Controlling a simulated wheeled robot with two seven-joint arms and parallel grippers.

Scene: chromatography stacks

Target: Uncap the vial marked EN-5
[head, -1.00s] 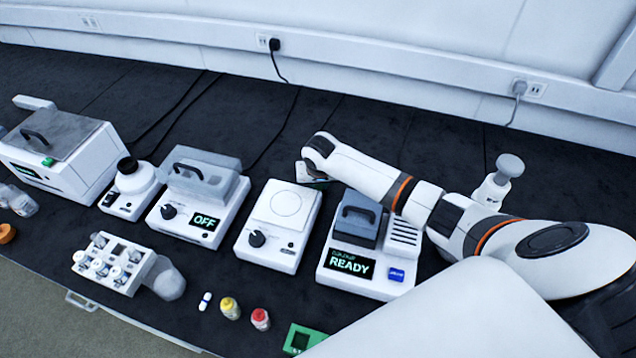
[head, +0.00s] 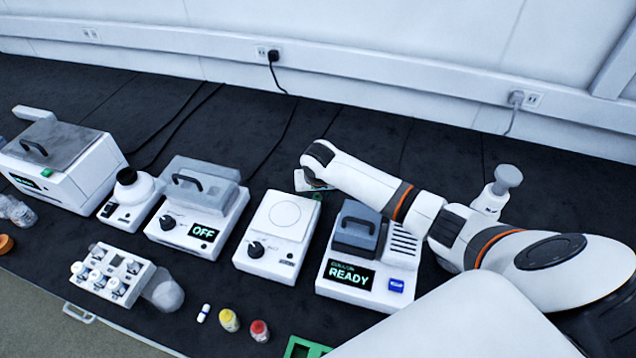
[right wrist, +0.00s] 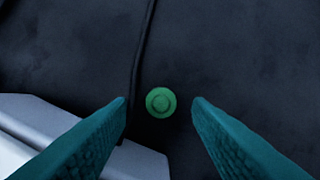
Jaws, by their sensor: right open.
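My right gripper (head: 313,184) is behind the white round-plate device, low over the dark bench. In the right wrist view its two teal fingers (right wrist: 160,106) are apart and empty. A small round green object (right wrist: 161,102), seen from above with a ring on its top, lies in line with the gap between them. Its height and whether it is a cap on a vial cannot be told. A white rack (head: 127,265) with several white-capped vials (head: 80,268) stands at the front left. No EN-5 marking is readable. My left gripper is out of view.
Close to my right gripper are the round-plate device (head: 268,262) and the READY device (head: 347,276). A dark cable (right wrist: 138,55) runs beside the green object. A yellow-capped bottle (head: 228,318), a red-capped bottle (head: 260,330) and a green block (head: 303,348) are in front.

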